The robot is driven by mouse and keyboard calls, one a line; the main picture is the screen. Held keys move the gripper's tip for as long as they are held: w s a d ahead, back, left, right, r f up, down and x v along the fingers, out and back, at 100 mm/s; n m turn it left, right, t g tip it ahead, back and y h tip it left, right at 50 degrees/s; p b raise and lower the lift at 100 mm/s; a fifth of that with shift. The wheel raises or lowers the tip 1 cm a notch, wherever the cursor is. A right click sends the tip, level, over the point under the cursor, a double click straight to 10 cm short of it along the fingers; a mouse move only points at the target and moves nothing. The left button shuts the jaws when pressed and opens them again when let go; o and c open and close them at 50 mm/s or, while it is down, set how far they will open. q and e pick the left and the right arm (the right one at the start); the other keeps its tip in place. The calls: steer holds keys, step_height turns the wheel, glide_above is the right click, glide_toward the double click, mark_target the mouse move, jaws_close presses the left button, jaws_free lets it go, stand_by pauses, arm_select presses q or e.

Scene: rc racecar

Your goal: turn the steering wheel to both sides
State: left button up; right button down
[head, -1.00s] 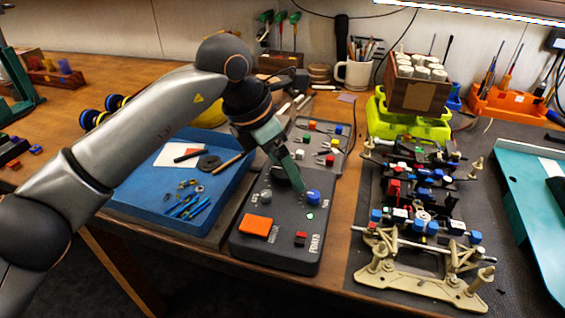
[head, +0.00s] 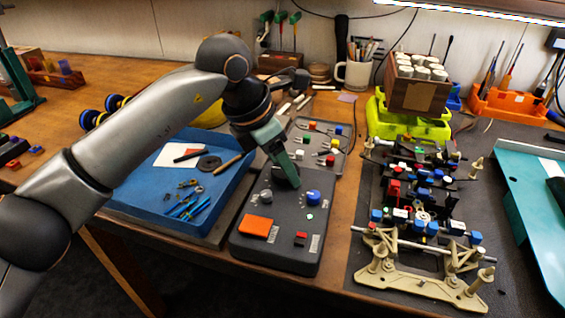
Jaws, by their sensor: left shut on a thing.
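A dark control box (head: 270,262) lies on the table in the middle of the head view. It carries a blue knob (head: 313,197), a grey knob (head: 266,196), an orange button (head: 257,227) and a small red switch (head: 300,238). The black steering wheel (head: 281,185) sits at the upper part of the box and is mostly hidden by my gripper. My left gripper (head: 294,184) points down at it, with its fingers shut on the wheel. My right gripper is not in view.
A blue tray (head: 222,205) with tools stands left of the box. A grey panel (head: 345,150) with coloured switches lies behind it. An RC car chassis (head: 400,281) stands at the right. A teal tray (head: 520,190) is at the far right.

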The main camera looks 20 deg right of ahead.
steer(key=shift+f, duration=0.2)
arm_select(q)
steer(key=n+t+b, duration=0.1)
steer(key=n+b, duration=0.1)
steer(key=n, duration=0.1)
steer(key=shift+s, duration=0.1)
steer(key=shift+d+n+t+y+b, duration=0.1)
steer(key=shift+n+t+y+b, duration=0.35)
steer(key=shift+n, duration=0.75)
steer(key=n+t+b, duration=0.1)
steer(key=n+b, duration=0.1)
steer(key=n, duration=0.1)
steer(key=shift+s+y, duration=0.1)
steer(key=shift+y, duration=0.25)
steer(key=shift+n, duration=0.3)
steer(key=shift+r, duration=0.1)
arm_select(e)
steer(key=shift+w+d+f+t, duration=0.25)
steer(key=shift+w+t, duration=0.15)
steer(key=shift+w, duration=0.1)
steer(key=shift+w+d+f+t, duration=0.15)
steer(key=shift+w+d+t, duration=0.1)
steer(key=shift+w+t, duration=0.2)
